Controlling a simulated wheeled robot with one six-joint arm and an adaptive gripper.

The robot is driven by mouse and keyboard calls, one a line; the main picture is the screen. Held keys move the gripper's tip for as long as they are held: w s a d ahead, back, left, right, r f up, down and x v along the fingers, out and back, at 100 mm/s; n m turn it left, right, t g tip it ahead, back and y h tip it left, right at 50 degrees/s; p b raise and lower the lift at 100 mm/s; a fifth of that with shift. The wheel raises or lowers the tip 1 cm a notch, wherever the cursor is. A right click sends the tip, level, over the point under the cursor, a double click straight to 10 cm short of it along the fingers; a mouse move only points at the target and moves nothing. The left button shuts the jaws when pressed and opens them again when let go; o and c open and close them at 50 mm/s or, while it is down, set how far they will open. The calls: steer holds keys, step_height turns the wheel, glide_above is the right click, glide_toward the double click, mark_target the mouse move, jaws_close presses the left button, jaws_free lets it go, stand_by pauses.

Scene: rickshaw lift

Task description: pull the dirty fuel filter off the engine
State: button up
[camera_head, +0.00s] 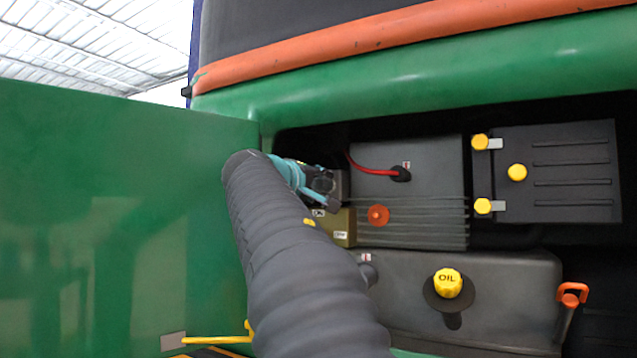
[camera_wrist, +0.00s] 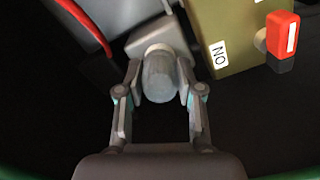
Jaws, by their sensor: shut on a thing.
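In the wrist view the fuel filter (camera_wrist: 159,78) is a grey, rounded cylinder. Its far end meets a light grey block (camera_wrist: 160,35), and I see no gap between them. My gripper (camera_wrist: 160,82) is shut on the filter, with one finger on each side of it. In the head view my gripper (camera_head: 322,188) is at the left end of the engine bay, beside the grey engine block (camera_head: 435,170). The filter cannot be made out there; my arm and gripper cover that spot. Dirt on it is hard to judge in this light.
An olive box (camera_wrist: 238,40) with a red switch (camera_wrist: 282,40) sits right of the filter. A red cable (camera_head: 372,166) runs above. A yellow OIL cap (camera_head: 447,283) and orange handle (camera_head: 572,295) are lower right. The open green door (camera_head: 110,220) stands at left.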

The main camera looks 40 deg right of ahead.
stand_by(0.4)
steer(key=shift+s+a, duration=0.1)
steer(key=shift+s+a+b, duration=0.2)
steer(key=shift+a+b, duration=0.25)
steer(key=shift+a, duration=0.2)
steer(key=shift+b+v, duration=0.4)
steer(key=shift+v, duration=0.9)
steer(key=b, duration=0.1)
glide_toward(316, 184)
steer(key=shift+x, duration=1.1)
